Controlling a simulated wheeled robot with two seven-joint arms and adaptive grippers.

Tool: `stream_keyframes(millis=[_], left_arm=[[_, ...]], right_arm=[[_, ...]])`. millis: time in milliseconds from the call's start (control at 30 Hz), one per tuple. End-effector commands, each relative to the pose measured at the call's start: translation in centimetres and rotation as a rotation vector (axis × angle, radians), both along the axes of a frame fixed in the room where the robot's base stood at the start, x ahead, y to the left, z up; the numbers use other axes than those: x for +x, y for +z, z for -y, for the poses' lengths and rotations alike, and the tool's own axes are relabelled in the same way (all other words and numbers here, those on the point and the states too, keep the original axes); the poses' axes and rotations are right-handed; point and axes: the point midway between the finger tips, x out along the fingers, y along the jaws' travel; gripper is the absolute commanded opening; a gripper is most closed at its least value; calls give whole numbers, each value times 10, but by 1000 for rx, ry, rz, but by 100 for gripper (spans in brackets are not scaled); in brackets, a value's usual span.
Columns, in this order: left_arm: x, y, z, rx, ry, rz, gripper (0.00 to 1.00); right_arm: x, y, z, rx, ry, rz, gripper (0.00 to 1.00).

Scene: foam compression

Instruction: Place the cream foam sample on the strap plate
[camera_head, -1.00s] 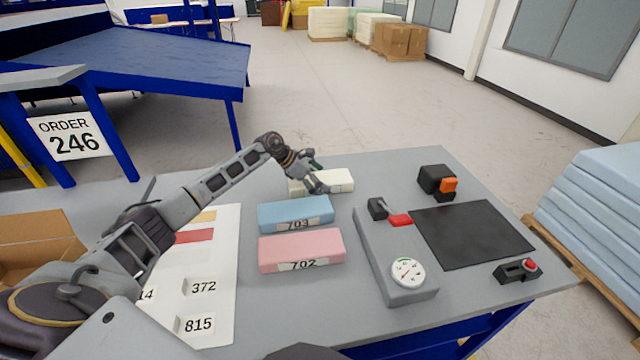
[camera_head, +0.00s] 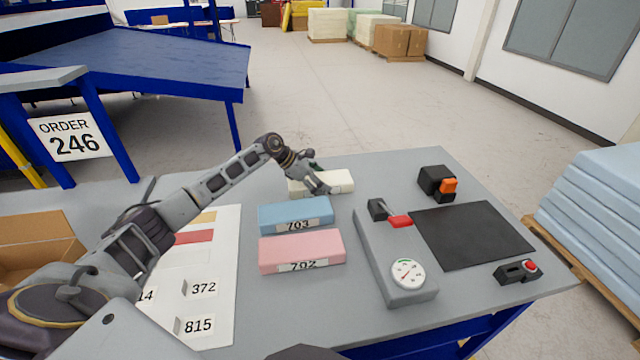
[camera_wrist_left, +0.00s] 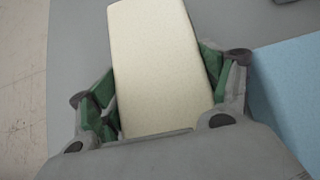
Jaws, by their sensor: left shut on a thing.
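The cream foam sample (camera_head: 342,182) is a pale block lying at the back of the grey table, behind the blue block. My left gripper (camera_head: 318,186) reaches over it from the left and hides part of it. In the left wrist view the foam (camera_wrist_left: 160,50) lies between the green-padded fingers of my left gripper (camera_wrist_left: 162,92), which is shut on it. I cannot tell if the foam is clear of the table. A flat black plate (camera_head: 472,236), which looks like the strap plate, lies bare at the right of the table. My right gripper is not in view.
A blue block (camera_head: 295,214) marked 703 and a pink block (camera_head: 302,250) marked 702 lie in front. A grey gauge unit (camera_head: 385,262) with a red-tipped lever stands left of the plate. An orange-and-black block (camera_head: 438,182) and a red-button piece (camera_head: 517,271) flank the plate.

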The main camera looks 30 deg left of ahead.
Motion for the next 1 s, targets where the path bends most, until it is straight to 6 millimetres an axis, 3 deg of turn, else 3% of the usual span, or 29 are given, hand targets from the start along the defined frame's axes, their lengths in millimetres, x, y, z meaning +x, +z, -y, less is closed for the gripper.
stream_keyframes(millis=[267, 700, 1000], left_arm=[[0, 15, -1, 1, 0, 1, 63], [0, 77, 0, 0, -1, 2, 63], [0, 98, 0, 0, -1, -1, 63]], right_arm=[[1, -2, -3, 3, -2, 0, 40], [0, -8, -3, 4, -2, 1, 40], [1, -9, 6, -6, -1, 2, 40]])
